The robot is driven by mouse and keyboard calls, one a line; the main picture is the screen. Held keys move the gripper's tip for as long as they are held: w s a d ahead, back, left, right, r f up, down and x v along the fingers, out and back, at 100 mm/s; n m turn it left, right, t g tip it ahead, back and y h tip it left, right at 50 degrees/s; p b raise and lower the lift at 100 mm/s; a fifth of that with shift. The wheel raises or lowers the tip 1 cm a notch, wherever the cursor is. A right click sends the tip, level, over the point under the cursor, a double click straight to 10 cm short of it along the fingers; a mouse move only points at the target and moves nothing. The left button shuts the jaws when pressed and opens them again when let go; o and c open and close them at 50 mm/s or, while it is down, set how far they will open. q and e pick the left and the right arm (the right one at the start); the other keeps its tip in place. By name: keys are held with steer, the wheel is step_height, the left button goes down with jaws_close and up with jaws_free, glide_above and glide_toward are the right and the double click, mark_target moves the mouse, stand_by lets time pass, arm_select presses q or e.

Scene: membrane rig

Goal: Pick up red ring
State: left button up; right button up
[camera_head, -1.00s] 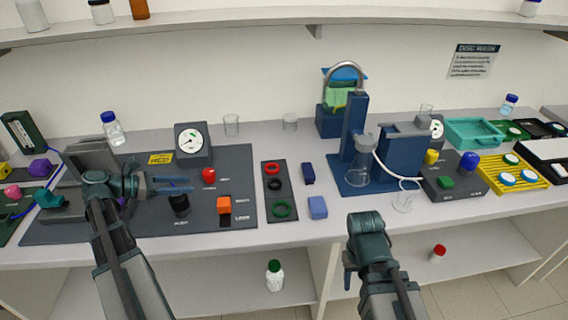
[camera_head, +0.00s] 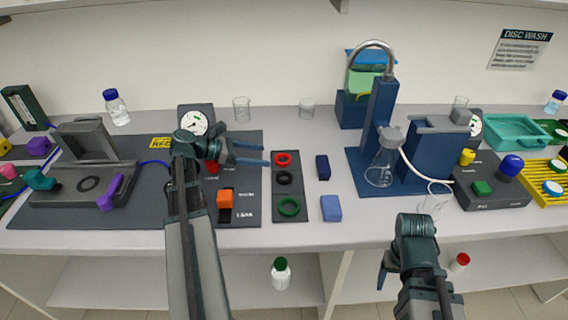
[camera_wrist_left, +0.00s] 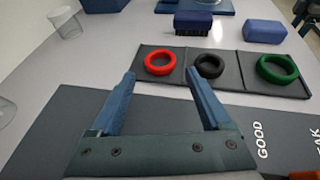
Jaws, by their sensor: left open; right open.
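The red ring (camera_head: 283,159) lies flat in the far compartment of a dark tray (camera_head: 289,217). A black ring (camera_head: 284,178) and a green ring (camera_head: 289,206) lie in the same tray, nearer the front. My left gripper (camera_head: 265,155) is open and empty, just left of the red ring in the head view. In the left wrist view the red ring (camera_wrist_left: 160,63) shows just beyond the fingertips, apart from them. My right gripper (camera_head: 383,272) is open and empty at the bench's front edge, low and to the right.
Blue blocks (camera_head: 331,208) stand right of the tray. A dark panel (camera_head: 140,210) with a gauge and an orange switch (camera_head: 225,199) lies under my left arm. A blue stand with a flask (camera_head: 380,172) is further right. Glass beakers (camera_head: 241,109) stand behind.

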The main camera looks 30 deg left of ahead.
arm_select(q)
steer(key=shift+w+d+f, duration=0.15)
steer(key=shift+w+d, duration=0.1)
arm_select(e)
steer(key=shift+f, duration=0.15)
arm_select(q)
steer(key=shift+d+f, duration=0.1)
